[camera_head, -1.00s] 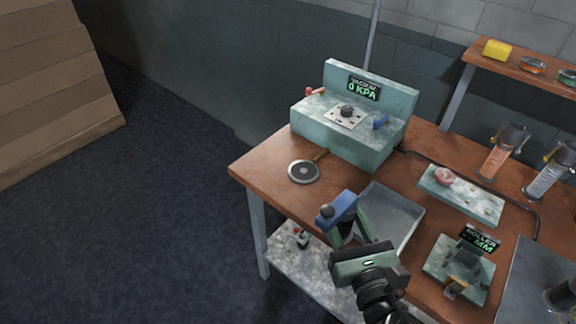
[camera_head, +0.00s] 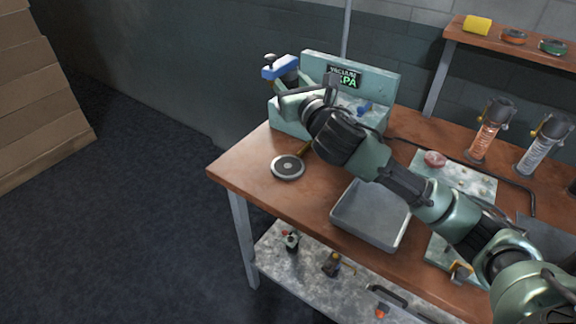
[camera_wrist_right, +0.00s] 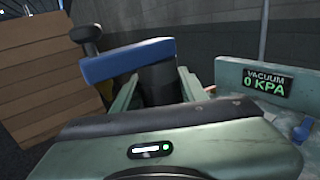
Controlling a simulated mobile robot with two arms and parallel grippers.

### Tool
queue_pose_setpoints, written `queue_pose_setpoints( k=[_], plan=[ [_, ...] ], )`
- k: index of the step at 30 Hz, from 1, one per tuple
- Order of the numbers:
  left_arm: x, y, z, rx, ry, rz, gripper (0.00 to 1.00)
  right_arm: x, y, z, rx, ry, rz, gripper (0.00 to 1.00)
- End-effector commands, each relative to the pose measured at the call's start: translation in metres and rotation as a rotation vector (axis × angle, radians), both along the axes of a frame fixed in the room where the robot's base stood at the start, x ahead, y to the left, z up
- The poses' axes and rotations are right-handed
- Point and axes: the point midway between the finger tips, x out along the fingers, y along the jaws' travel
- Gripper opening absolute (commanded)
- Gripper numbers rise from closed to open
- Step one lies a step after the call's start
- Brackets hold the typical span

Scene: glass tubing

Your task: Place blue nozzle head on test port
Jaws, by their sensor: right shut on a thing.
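The blue nozzle head (camera_head: 279,67) is in my right gripper (camera_head: 287,76), at the left end of the vacuum test station. In the right wrist view the blue head (camera_wrist_right: 128,60) sits with its dark body between the two green fingers of my right gripper (camera_wrist_right: 160,88). It appears to be above the station's top, beside the upright panel. The vacuum station (camera_head: 374,75) has a display panel; in the right wrist view it reads 0 KPA. The test port on its top is hidden behind my right arm. A small blue lever (camera_head: 365,108) shows on the station's right. My left gripper is not in view.
A round black-and-silver disc (camera_head: 288,167) lies at the table's left edge. A grey tray (camera_head: 371,212) is empty. A lower shelf (camera_head: 310,268) holds small items.

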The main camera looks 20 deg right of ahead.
Motion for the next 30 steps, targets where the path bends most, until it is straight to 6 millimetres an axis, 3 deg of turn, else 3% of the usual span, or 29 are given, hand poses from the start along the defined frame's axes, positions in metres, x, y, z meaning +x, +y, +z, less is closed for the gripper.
queue_pose_setpoints(
  k=[15, 19, 26, 30],
  plan=[
    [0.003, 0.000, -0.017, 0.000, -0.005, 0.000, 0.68, 0.000, 0.000, -0.126, 0.004, 0.004, -0.001, 0.00],
    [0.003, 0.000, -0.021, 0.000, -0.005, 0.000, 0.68, 0.000, 0.000, -0.145, 0.003, 0.001, -0.001, 0.00],
    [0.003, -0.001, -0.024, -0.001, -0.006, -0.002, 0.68, 0.001, 0.000, -0.160, 0.003, -0.001, 0.000, 0.00],
    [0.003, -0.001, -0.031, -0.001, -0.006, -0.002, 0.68, 0.001, 0.000, -0.183, 0.003, 0.001, -0.001, 0.00]
  ],
)
